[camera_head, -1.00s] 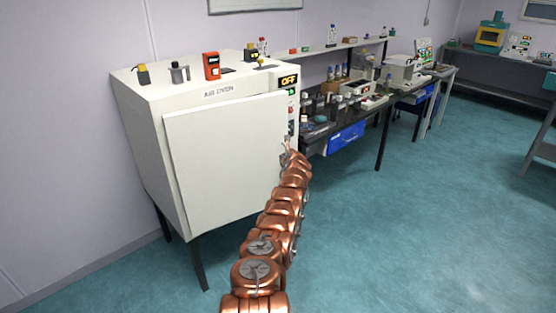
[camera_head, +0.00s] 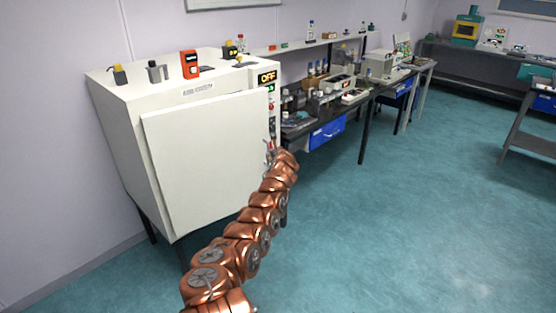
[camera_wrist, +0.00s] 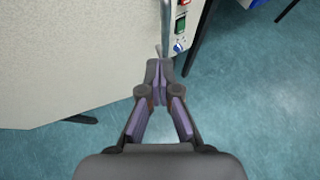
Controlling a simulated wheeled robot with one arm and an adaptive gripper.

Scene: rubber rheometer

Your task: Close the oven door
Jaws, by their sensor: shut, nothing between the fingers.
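The white air oven (camera_head: 112,140) stands at the left, with its display reading OFF. Its door (camera_head: 205,155) is a flat white panel that stands slightly proud of the front, so it looks a little ajar. In the wrist view the door (camera_wrist: 75,60) fills the upper left, with a grey vertical handle (camera_wrist: 165,25) near its right edge. My gripper (camera_head: 271,150) is at the right edge of the door, below the control panel. In the wrist view my gripper (camera_wrist: 159,70) is shut and empty, its tips by the lower end of the handle. Whether they touch is unclear.
Small items, including a red device (camera_head: 189,64), stand on the oven top. A control panel (camera_head: 270,100) is right of the door. A dark bench (camera_head: 300,128) with blue drawers (camera_head: 327,134) stands further right. The teal floor (camera_head: 390,220) is clear in front.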

